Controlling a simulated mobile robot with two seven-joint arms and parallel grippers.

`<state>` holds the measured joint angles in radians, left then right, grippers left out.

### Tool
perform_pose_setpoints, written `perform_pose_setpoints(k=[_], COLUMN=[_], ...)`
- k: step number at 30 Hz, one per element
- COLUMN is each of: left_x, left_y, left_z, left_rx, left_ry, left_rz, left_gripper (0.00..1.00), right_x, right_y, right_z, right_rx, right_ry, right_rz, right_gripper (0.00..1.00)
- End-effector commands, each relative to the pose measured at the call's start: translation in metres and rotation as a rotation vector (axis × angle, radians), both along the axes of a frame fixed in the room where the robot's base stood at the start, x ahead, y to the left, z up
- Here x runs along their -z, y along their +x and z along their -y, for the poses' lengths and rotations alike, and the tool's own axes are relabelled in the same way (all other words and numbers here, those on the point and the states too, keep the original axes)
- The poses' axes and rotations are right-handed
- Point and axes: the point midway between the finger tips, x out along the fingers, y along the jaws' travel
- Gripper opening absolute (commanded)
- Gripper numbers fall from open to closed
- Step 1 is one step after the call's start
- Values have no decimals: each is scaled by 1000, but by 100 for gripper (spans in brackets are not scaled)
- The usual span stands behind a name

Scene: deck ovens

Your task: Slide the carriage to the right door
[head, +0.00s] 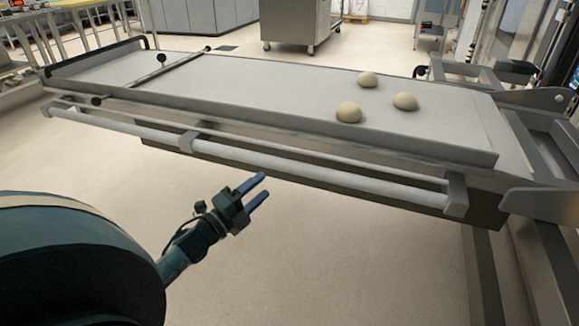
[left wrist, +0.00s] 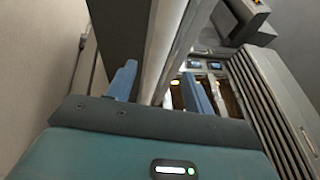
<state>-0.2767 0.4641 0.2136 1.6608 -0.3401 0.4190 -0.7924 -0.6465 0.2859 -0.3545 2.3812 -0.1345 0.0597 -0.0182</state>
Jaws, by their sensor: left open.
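The carriage (head: 250,95) is a long flat grey loader bed. Three pale dough balls (head: 349,112) rest on its right part. A round push rail (head: 300,163) runs along its near side, held by brackets. My left gripper (head: 264,187) is open and empty, in front of and below the rail in the head view, apart from it. In the left wrist view a light bar (left wrist: 165,45), probably the rail, appears between the two blue fingers, beyond them. The oven doors are not clearly visible in the head view. My right gripper is not in view.
A metal frame (head: 540,150) stands at the carriage's right end. A steel cabinet (head: 295,22) stands behind, and a railed table (head: 60,30) is at the back left. The floor (head: 300,250) in front of the carriage is clear.

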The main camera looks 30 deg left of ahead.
Motion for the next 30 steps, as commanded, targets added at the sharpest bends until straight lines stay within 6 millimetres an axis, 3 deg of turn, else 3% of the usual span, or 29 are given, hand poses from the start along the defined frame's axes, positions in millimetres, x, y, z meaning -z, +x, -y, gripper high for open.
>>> perform_pose_setpoints(k=[6,12,18,27,30], left_x=[-8,-14,-17,-18,-18], left_y=[48,81,96,98,98], left_z=[7,13,16,16,16], left_rx=[1,0,0,0,0], left_ry=[2,1,-1,-1,-1], left_rz=[4,3,1,-1,-1], left_gripper=[52,52,52,52,45], right_x=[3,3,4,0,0], right_y=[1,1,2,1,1], right_z=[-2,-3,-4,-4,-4], right_rx=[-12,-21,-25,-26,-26], right_ry=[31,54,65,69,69], right_rz=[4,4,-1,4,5], right_gripper=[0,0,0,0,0])
